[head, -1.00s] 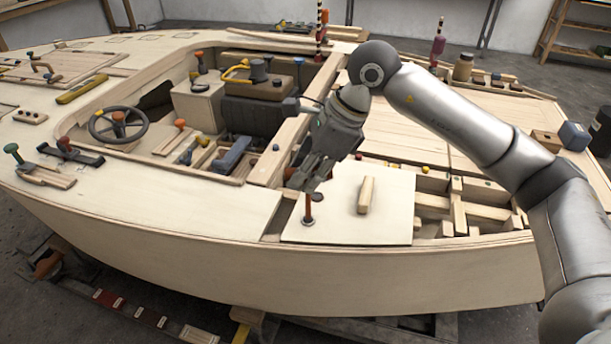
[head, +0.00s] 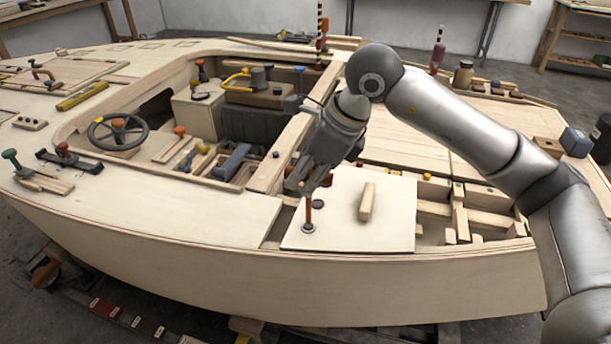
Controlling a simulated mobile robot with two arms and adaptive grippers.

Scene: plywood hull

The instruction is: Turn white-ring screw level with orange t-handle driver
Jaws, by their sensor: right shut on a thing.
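My right gripper (head: 308,190) is shut on the orange driver, above the pale loose panel (head: 385,230) near the hull's front edge. The driver's orange-brown shaft (head: 308,213) shows below the fingers and stands about upright. Its handle is hidden by the gripper. The shaft's lower end meets a small round screw with a light ring (head: 308,229) at the panel's front left. A dark round disc (head: 318,204) lies on the panel just behind it. I cannot tell the screw's height against the panel. My left gripper is not in view.
A wooden block handle (head: 367,202) stands on the panel right of the driver. Open framed compartments (head: 465,215) lie to the right. The cockpit with its steering wheel (head: 118,131) is at left. The foredeck at front left (head: 190,215) is clear.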

